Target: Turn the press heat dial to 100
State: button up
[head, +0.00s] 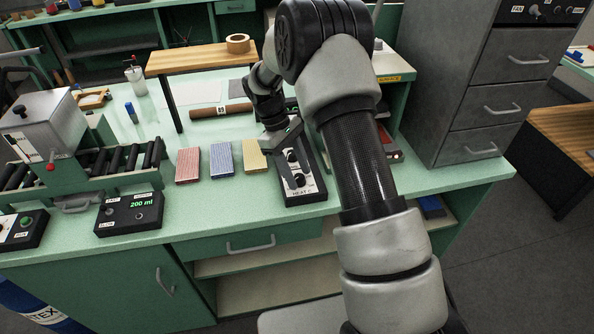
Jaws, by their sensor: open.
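A dark control box (311,191) with a pale face stands near the bench's front edge. Its lettering is partly readable as "HEAT P" and the rest is unclear. Two dark round knobs show on it, an upper knob (294,156) and a lower knob (299,180). Their settings are too small to read. My gripper (287,158) is open over the box, close to the knobs. I cannot tell whether a finger touches a knob. My gripper and wrist hide part of the box's upper end, and no heat reading is legible.
Red, blue and yellow striped blocks (222,159) lie left of the box. A wooden shelf (200,59) carries a tape roll (237,43). A grey drawer cabinet (478,95) stands right.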

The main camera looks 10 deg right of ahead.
jog(key=v, duration=1.7)
jog(key=shift+r, duration=0.2)
